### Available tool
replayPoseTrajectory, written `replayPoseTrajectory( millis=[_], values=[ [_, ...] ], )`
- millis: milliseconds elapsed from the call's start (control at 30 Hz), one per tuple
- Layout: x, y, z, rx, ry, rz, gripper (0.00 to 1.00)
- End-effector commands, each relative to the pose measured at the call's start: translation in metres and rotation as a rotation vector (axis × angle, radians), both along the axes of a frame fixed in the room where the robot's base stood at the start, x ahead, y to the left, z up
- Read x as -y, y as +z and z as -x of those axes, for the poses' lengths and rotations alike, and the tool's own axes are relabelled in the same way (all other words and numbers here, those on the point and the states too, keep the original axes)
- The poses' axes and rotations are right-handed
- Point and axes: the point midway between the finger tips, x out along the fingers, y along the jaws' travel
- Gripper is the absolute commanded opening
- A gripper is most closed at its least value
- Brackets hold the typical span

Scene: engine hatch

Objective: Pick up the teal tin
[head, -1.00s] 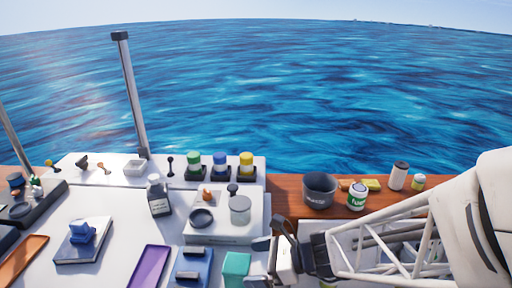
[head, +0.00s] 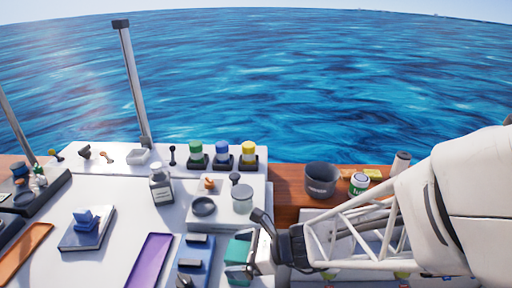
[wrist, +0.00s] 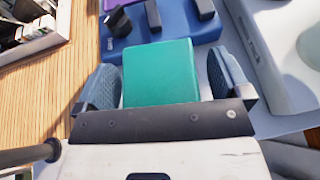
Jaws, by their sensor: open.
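The teal tin (head: 237,252) stands near the front of the white hatch surface, beside a blue block with dark grips. In the wrist view the teal tin (wrist: 160,73) is a box with a flat teal face. My gripper (head: 248,246) is open, with its fingers on either side of the tin. In the wrist view my gripper (wrist: 164,78) has one pad left of the tin and one right of it, with a narrow gap at the left and a slightly wider one at the right. The tin's lower part is hidden.
The blue block (head: 194,262) is close to the tin. Behind stands a grey raised plate with a dark ring (head: 204,206) and a grey round container (head: 242,199). A purple tray (head: 149,262) lies left. A dark bucket (head: 320,180) stands on the wooden ledge.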

Motion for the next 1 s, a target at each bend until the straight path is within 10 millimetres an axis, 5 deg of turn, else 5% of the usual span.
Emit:
replayPoseTrajectory(
  millis=[600,1000],
  values=[
    [-0.0010,-0.0001,-0.0003,0.000,0.000,-0.001,0.96],
    [-0.0009,-0.0001,-0.0003,0.000,0.000,-0.001,0.34]
  ],
)
